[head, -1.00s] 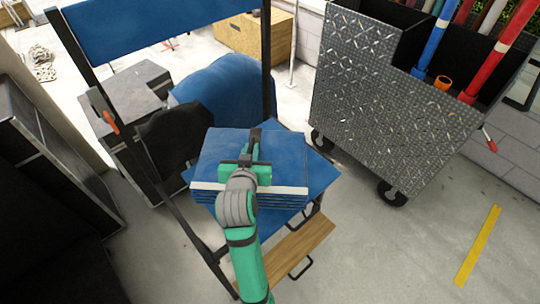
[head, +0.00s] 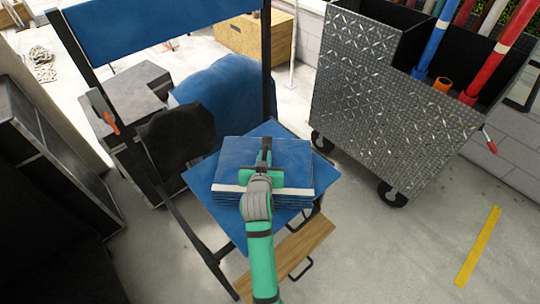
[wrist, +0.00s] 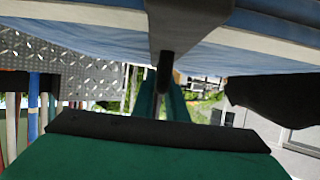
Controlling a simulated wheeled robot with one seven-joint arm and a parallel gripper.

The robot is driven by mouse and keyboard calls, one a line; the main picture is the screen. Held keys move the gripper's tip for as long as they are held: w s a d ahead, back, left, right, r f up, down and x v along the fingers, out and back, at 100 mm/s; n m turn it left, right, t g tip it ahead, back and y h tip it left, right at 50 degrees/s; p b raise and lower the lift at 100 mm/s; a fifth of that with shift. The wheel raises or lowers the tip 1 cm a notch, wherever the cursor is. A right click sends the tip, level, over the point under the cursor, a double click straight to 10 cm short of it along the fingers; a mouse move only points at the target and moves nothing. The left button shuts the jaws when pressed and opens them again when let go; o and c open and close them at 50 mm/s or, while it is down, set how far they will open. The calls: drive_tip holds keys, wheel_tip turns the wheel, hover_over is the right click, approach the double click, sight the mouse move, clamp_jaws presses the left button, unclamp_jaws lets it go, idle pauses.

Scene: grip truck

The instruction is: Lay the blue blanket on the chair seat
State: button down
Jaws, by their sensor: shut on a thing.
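The folded blue blanket (head: 240,160) with a white edge band is in my gripper (head: 265,158), over the chair's blue seat (head: 205,178). In the head view the blanket covers much of the seat, with seat cloth showing to its left, behind and in front. In the wrist view the blanket (wrist: 240,30) fills the top of the picture, and my gripper (wrist: 165,70) is shut on its edge. I cannot tell whether the blanket's underside touches the seat.
The tall chair has a blue backrest (head: 160,25), black frame posts and a wooden footrest (head: 295,255). A diamond-plate cart (head: 390,110) with coloured poles stands at right. Dark cases (head: 65,150) stand at left, and a second blue cloth (head: 225,90) lies behind the chair.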

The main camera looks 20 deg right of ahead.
idle(0.3)
drive_tip(key=c, duration=2.2)
unclamp_jaws()
drive_tip(key=shift+f, duration=0.25)
drive_tip(key=o, duration=0.4)
drive_tip(key=shift+o, duration=0.2)
drive_tip(key=shift+r, duration=0.1)
